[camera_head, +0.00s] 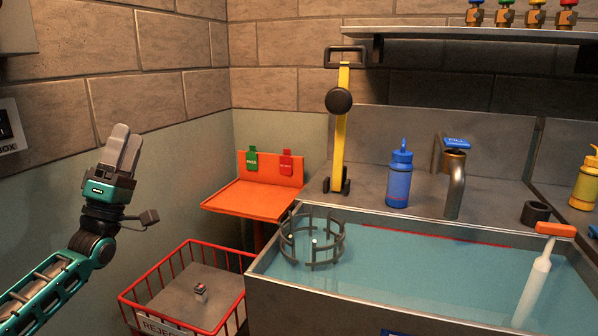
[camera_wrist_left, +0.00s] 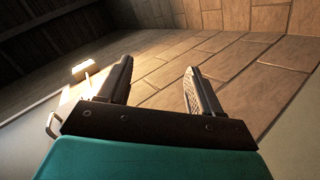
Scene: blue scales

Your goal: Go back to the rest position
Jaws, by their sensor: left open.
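My left gripper (camera_head: 122,150) is raised at the left of the head view, in front of the wall, with its fingers pointing up. It is apart from every object. In the left wrist view the two fingers (camera_wrist_left: 157,88) stand apart with nothing between them, and the brick wall shows behind. The gripper is open and empty. My right gripper is in neither view.
A red wire basket (camera_head: 128,309) stands low, right of my left arm. Behind it is an orange stand (camera_head: 250,199). A water-filled sink (camera_head: 300,290) with a ring cage (camera_head: 312,238) is at right. A blue bottle (camera_head: 399,178) and a tap (camera_head: 455,180) stand behind it.

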